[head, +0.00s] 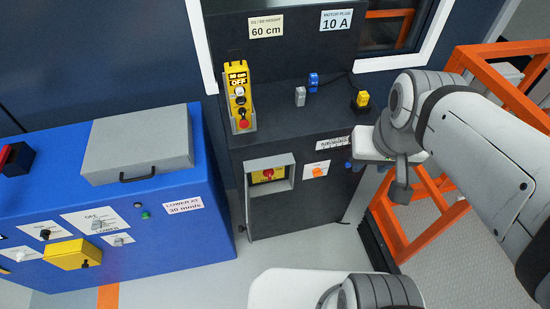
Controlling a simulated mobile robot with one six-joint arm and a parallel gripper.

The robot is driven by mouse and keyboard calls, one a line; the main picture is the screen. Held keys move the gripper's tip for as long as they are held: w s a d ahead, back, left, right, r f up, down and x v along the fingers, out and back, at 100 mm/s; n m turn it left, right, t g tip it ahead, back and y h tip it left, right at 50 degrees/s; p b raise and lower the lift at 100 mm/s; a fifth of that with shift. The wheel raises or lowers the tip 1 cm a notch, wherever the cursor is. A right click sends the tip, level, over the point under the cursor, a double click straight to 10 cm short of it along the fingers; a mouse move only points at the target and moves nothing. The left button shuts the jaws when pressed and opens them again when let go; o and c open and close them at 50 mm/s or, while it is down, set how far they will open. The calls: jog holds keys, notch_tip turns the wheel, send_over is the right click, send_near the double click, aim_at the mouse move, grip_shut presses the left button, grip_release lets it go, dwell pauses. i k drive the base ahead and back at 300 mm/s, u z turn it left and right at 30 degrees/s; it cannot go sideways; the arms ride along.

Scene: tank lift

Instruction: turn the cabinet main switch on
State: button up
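A red rotary knob on a yellow plate (267,174) sits in a grey recessed frame on the front of the dark cabinet (300,212). It looks like a main switch, but its on or off position is too small to read. An orange knob (318,171) on a white plate is to its right. My gripper (398,192) is at the right, in front of the cabinet's right edge and apart from both knobs. Its fingers point down and are seen edge-on, so I cannot tell whether they are open. Nothing shows held in it.
A yellow pendant (240,98) reading OFF stands on the cabinet top. Grey, blue and yellow plugs (313,82) lie beside it. A blue console (215,215) with a grey box (138,143) is at left. An orange frame (395,232) stands close to my arm.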

aim_at(268, 173)
jog(key=u, duration=0.05)
jog(key=k, duration=2.15)
jog(key=u, duration=0.95)
jog(key=i, duration=1.5)
